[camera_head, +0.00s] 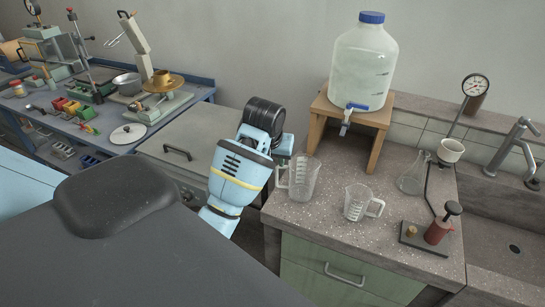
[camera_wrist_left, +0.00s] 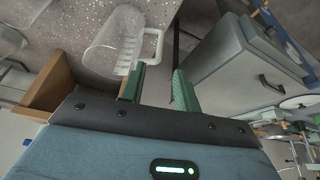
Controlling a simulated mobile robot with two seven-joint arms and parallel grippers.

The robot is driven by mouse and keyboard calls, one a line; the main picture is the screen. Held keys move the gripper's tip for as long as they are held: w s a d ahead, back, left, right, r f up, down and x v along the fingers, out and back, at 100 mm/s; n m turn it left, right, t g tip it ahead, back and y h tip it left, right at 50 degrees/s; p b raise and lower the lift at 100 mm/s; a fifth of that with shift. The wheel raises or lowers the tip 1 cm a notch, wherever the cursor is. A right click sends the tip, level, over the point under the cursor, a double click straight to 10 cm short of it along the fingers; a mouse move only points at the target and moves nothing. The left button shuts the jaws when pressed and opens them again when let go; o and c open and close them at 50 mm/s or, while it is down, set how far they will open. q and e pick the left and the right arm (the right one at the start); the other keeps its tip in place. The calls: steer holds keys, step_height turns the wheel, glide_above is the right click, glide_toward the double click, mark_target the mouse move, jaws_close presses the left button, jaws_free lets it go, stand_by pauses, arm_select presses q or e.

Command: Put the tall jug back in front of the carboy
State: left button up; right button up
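The tall jug (camera_head: 303,178), clear with markings, stands upright at the left edge of the speckled bench, its handle toward the left. It also shows in the left wrist view (camera_wrist_left: 112,40). The carboy (camera_head: 364,65), cloudy with a blue cap and tap, sits on a wooden stand behind and to the right of it. My left gripper (camera_wrist_left: 158,78) is open, its green fingers apart. The jug's white handle lies just beyond the fingertips, nearer the left one; I cannot tell if they touch. In the head view my arm hides the fingers. My right gripper is not in view.
A shorter clear jug (camera_head: 358,203) stands to the right of the tall jug. A conical flask (camera_head: 414,175) and a red device (camera_head: 438,230) are further right. The wooden stand (camera_head: 378,145) rises behind. Some bench is bare in front of the stand.

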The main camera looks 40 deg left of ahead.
arm_select(q)
steer(key=shift+s+d+r, duration=0.1)
steer(key=shift+s+r, duration=0.05)
steer(key=shift+r, duration=0.3)
steer(key=s+d+f, duration=0.1)
steer(key=f, duration=0.3)
steer(key=s+d+f+m, duration=0.1)
steer(key=f, duration=0.3)
steer(key=s+d+f+m+t, duration=0.1)
steer(key=f, duration=0.3)
steer(key=s+d+f+m+t+h, duration=0.1)
steer(key=s+d+f+m+t, duration=0.2)
steer(key=s+f, duration=0.45)
steer(key=s+d+f+h, duration=0.1)
steer(key=s+d+f, duration=0.1)
steer(key=s, duration=0.3)
steer(key=s+d+f+m+t+h, duration=0.1)
steer(key=s+d+f, duration=0.2)
steer(key=s+d, duration=0.2)
steer(key=s+d+f+m+h, duration=0.1)
steer(key=s+d+f, duration=0.1)
steer(key=s+d, duration=0.2)
steer(key=s, duration=0.3)
steer(key=shift+f, duration=0.35)
